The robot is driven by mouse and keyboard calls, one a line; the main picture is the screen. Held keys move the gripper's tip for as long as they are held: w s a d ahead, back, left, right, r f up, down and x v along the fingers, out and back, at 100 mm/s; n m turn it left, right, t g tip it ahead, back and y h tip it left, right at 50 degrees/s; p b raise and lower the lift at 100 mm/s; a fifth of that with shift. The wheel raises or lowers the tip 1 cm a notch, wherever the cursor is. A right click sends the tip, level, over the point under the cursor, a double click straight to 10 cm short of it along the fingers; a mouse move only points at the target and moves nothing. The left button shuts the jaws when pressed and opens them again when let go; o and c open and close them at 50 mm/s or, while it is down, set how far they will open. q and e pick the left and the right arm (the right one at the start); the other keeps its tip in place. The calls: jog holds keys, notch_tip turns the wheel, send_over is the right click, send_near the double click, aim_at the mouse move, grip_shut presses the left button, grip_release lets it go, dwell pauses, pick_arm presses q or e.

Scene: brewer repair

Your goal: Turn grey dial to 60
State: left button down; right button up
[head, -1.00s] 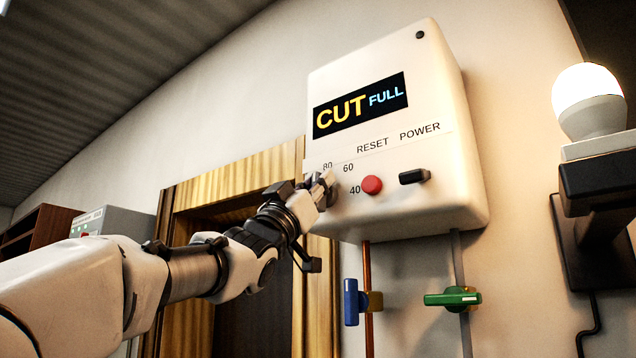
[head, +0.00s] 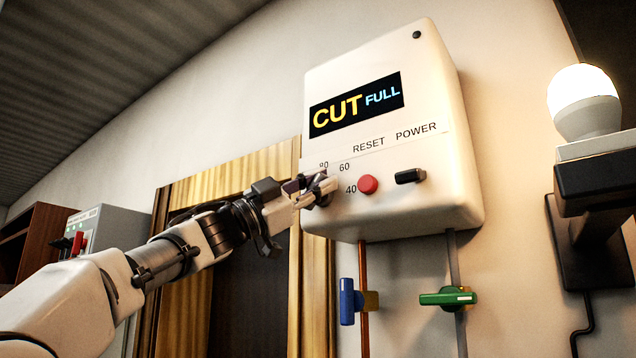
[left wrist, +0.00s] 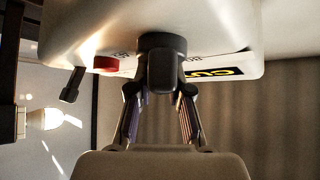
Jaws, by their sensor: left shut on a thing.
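The white brewer box (head: 440,110) is on the wall, with printed marks 80, 60 and 40 around the dial's spot. The grey dial (left wrist: 162,62) shows dark in the left wrist view, sticking out from the box face between my fingers. My left gripper (head: 322,190) is shut on it; the gripper also shows in the left wrist view (left wrist: 160,92). In the head view the fingers hide most of the dial, so I cannot tell which mark it points to. My right gripper is not in view.
A red button (head: 368,184) and a black power switch (head: 410,176) sit right of the dial. The display (head: 356,104) reads CUT FULL. Blue (head: 347,301) and green (head: 448,297) valve handles are below. A lit bulb (head: 583,100) stands at the right.

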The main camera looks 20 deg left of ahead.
pick_arm(q)
jog(key=shift+m+g, duration=0.4)
jog(key=shift+m, duration=0.1)
jog(key=c, duration=1.1)
grip_release()
jog(key=shift+f+v, duration=0.2)
jog(key=shift+v, duration=5.65)
jog(key=shift+a, duration=0.1)
